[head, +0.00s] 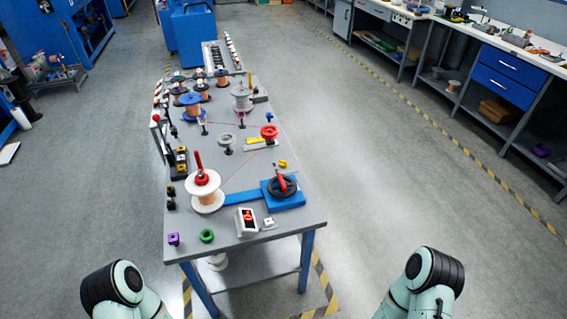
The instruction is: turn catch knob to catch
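A grey-topped table (285,222) with blue legs carries the pulley set-up. No label shows which part is the catch knob. A black wheel with a red handle (282,185) sits on a blue block at the right edge. A red wheel (269,132) is further back. A white spool with an upright red handle (205,192) stands front left. A green ring (207,236) and a purple knob (173,239) are at the front edge. Only rounded black-and-green links of my two arms show, at the bottom left and bottom right; neither gripper is in view.
Several spools, including a blue-topped one (190,102), stand towards the table's back. A thin red line runs between parts. A small white switch box (247,221) is near the front edge. Open floor (400,190) lies right of the table, before a workbench (500,65).

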